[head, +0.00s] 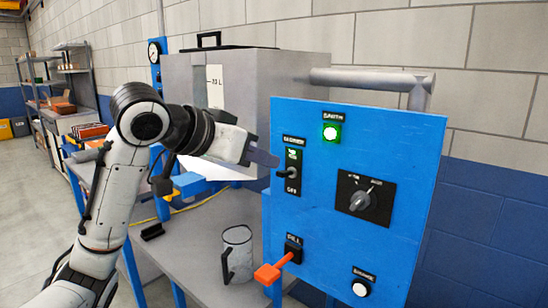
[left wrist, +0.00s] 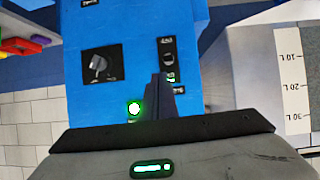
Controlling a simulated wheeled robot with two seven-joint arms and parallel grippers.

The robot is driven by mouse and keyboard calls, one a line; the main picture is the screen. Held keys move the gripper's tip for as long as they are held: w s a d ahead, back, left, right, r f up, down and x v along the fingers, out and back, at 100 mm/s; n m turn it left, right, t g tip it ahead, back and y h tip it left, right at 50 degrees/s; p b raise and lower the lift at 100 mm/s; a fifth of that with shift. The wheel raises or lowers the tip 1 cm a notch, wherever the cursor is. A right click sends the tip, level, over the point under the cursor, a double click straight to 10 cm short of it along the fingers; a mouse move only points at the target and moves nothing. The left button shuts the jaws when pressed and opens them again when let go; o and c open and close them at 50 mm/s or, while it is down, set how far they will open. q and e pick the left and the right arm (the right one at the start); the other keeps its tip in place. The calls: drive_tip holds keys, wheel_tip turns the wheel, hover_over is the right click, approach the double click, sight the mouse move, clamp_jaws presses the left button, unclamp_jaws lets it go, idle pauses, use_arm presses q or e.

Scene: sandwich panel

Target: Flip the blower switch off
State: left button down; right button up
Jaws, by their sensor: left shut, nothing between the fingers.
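The blower switch (head: 289,173) is a toggle on a black plate at the upper left of the blue panel (head: 315,215). Its plate has a green mark above the lever and "OFF" below it. The lever sticks out toward the left; I cannot tell which way it is set. My left gripper (head: 270,159) is shut and empty, its fingertips just left of and slightly above the lever. In the left wrist view the gripper fingers (left wrist: 160,85) overlap the edge of the switch plate (left wrist: 168,55). Contact cannot be told. My right gripper is not in view.
The panel also carries a lit green lamp (head: 331,132), a rotary knob (head: 360,201), an orange lever (head: 270,272) and a white button (head: 360,289). A clear mug (head: 238,252) stands on the grey bench (head: 190,265). A grey tank (head: 250,75) stands behind.

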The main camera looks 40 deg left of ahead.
use_arm(q)
drive_tip(key=s+a+r, duration=0.1)
drive_tip(key=s+r, duration=0.2)
drive_tip(key=r, duration=0.3)
drive_tip(key=shift+s+a+y, duration=0.3)
drive_tip(key=shift+a+y, duration=0.05)
drive_tip(key=shift+y, duration=0.05)
drive_tip(key=p, duration=0.1)
hover_over(286, 174)
drive_tip(key=s+a, duration=0.1)
drive_tip(key=s, duration=0.1)
wheel_tip(286, 174, down, 4)
drive_tip(key=shift+s+a+f, duration=0.1)
drive_tip(key=shift+s+f, duration=0.1)
drive_tip(key=shift+f, duration=0.9)
drive_tip(key=shift+s+f, duration=0.15)
drive_tip(key=shift+f, duration=0.95)
